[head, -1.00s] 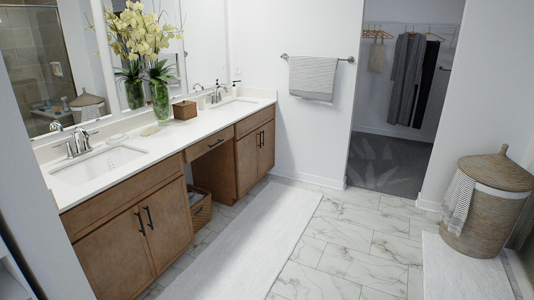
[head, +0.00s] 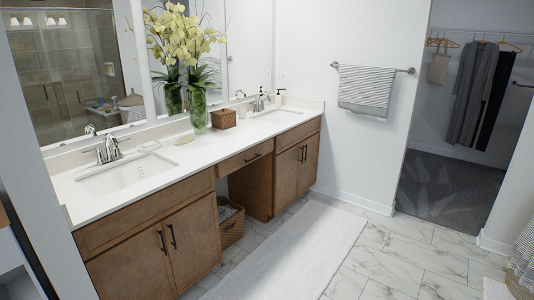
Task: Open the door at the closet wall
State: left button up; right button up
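The closet doorway (head: 457,130) is at the right of the head view, an open gap in the white wall with no door panel seen across it. Through it I see grey carpet (head: 440,188), a wire shelf and rail, and hanging clothes (head: 478,95). A door leaf cannot be made out in this view. Neither of my grippers shows in the head view.
A wooden double-sink vanity (head: 190,225) runs along the left. A white runner rug (head: 285,255) and bare marble tile (head: 375,235) lie before it. A towel (head: 367,90) hangs left of the doorway. A wicker hamper (head: 522,262) is cut off at the right edge.

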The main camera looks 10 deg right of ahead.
aim_at(309, 169)
jog(key=i+l+z, duration=0.35)
jog(key=i, duration=0.6)
jog(key=i+z, duration=0.3)
jog(key=i, duration=0.7)
